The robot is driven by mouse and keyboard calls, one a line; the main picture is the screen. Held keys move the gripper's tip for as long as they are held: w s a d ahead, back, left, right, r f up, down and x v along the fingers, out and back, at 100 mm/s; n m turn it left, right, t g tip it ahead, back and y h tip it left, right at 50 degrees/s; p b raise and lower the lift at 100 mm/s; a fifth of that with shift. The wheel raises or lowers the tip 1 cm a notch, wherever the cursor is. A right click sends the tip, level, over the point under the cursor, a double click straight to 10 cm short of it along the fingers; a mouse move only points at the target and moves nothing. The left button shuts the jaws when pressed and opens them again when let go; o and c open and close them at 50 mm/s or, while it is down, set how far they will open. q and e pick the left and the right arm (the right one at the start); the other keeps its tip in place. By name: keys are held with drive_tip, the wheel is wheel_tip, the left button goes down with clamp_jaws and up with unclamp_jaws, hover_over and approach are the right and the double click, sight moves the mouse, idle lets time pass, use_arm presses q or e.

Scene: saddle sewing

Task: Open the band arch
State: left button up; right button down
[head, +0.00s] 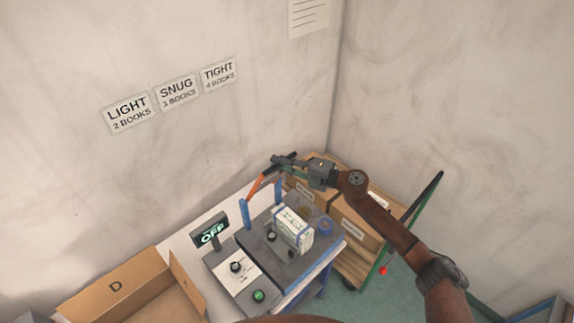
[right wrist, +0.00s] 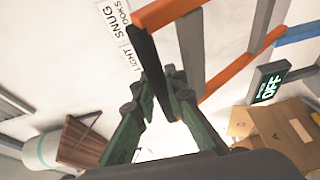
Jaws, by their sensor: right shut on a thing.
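The band arch (head: 259,186) has an orange bar that slants upward above two blue posts (head: 245,213) on the grey machine. My right gripper (head: 286,161) is at the raised end of the arch. In the right wrist view its green fingers (right wrist: 165,88) are closed around a dark bar (right wrist: 147,55) that meets the orange part (right wrist: 168,11). A bundle of books (head: 292,230) stands on the machine's grey bed, below and apart from the gripper. My left gripper is not in view.
A display (head: 210,233) reads OFF beside a control panel with a dial (head: 236,267) and a green button (head: 258,296). An open cardboard box (head: 117,286) marked D is at left. A cart with boxes (head: 358,226) stands close at right, under my right arm. Walls are behind.

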drive_tip(key=shift+w+r, duration=0.1)
drive_tip(key=shift+r, duration=0.1)
drive_tip(key=c, duration=1.9)
unclamp_jaws()
drive_tip(key=shift+c, duration=0.2)
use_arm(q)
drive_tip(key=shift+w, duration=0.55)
use_arm(e)
drive_tip(key=shift+f, duration=0.1)
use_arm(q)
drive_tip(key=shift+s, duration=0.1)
use_arm(e)
drive_tip(key=shift+d, duration=0.1)
drive_tip(key=v, duration=1.2)
